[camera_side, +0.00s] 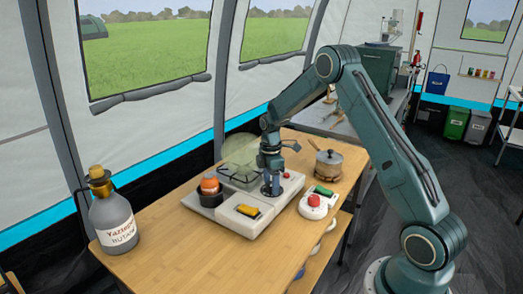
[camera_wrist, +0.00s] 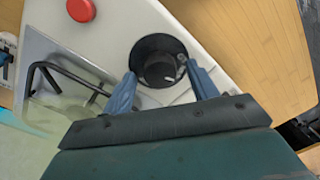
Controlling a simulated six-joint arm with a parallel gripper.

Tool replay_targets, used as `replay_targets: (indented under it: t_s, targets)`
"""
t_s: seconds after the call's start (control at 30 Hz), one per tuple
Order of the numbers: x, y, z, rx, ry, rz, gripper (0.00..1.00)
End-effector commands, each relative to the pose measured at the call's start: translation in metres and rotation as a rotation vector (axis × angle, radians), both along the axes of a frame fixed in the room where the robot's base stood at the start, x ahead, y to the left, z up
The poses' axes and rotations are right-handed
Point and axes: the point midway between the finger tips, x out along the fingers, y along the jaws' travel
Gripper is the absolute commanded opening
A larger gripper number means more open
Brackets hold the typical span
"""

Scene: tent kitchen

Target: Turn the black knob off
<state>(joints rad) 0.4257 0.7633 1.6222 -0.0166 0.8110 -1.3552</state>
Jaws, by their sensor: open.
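The black knob (camera_wrist: 158,62) is round, with a small white mark on its face, and sits in a dark ring on the pale stove panel in the wrist view. My gripper (camera_wrist: 161,70) is open, with one blue finger on each side of the knob's near part. I cannot tell whether the fingers touch it. In the side view my gripper (camera_side: 271,190) points down at the stove (camera_side: 258,222), low over its panel. The knob is hidden there behind the gripper.
A red button (camera_wrist: 81,10) is on the panel near the knob. A wire pan support (camera_wrist: 62,80) lies left. A butane bottle (camera_side: 115,222), a black cup with an orange item (camera_side: 210,185), a red-button box (camera_side: 313,207) and a pot (camera_side: 328,165) stand around the stove.

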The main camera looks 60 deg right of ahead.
Motion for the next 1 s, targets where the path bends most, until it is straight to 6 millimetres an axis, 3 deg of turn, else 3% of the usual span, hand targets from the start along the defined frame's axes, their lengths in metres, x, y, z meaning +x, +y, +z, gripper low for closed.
replay_targets:
  t_s: [0.13,0.37,0.73,1.0]
  targets:
    - [-0.0001,0.0001,0.0,0.0,0.0,0.0,0.56]
    - [-0.0001,0.0001,0.0002,0.001,0.001,0.0,0.14]
    - [0.0,-0.0001,0.0005,0.001,0.001,-0.037,0.14]
    - [0.0001,-0.0006,0.0007,0.001,0.0,-0.168,0.14]
